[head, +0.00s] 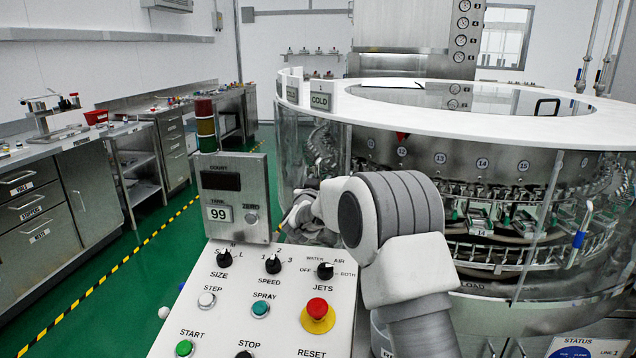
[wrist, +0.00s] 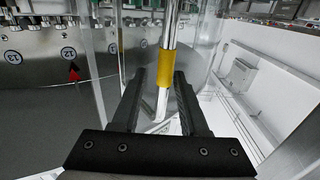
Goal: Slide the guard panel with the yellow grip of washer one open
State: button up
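The yellow grip (wrist: 167,68) is a band on an upright metal bar in the wrist view, standing by a clear guard panel (wrist: 198,45). My gripper (wrist: 160,78) is open, with one dark finger on each side of the bar. The yellow band and the bar's lower end show in the gap between the fingers, and I cannot tell whether either finger touches them. In the head view my arm hides the yellow grip. The washer (head: 465,117), with a white ring top and clear curved panels, fills the right side there.
A control post (head: 255,310) with buttons and knobs stands close in front, left of my arm. Another panel handle with a blue grip (head: 578,240) is at the right. A red pointer (wrist: 74,72) shows near number 12. Green floor is free at the left.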

jog(key=shift+s+a, duration=0.1)
jog(key=shift+a, duration=0.05)
jog(key=shift+s, duration=0.15)
jog(key=p+v, duration=0.1)
jog(key=v, duration=1.6)
jog(key=shift+f, duration=0.1)
